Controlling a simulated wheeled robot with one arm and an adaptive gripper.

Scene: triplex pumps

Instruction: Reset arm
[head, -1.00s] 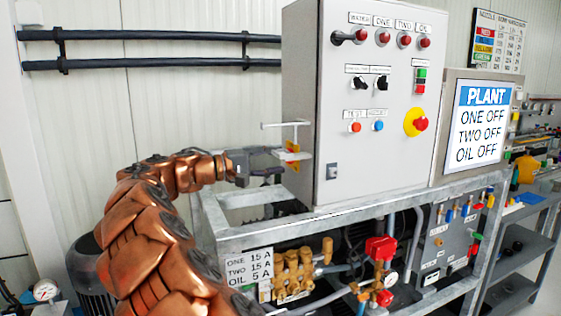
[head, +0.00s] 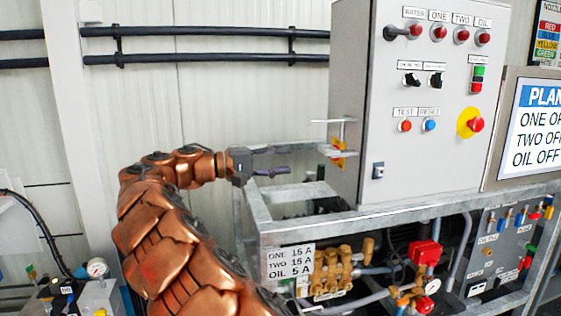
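My copper-coloured arm (head: 185,230) reaches up from the bottom of the head view and bends to the right. My gripper (head: 288,160) is at its end, left of the grey control cabinet (head: 425,120). Its two fingers are spread apart, one above the other, with nothing visible between them. The fingertips are apart from the red and yellow switch (head: 337,153) with a pale handle on the cabinet's left side.
A galvanized frame (head: 380,217) carries the cabinet, with brass valves (head: 330,268) and a red-capped fitting (head: 424,252) below. Black pipes (head: 210,32) run along the back wall. A gauge (head: 97,267) stands at lower left. A PLANT sign (head: 535,125) is at right.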

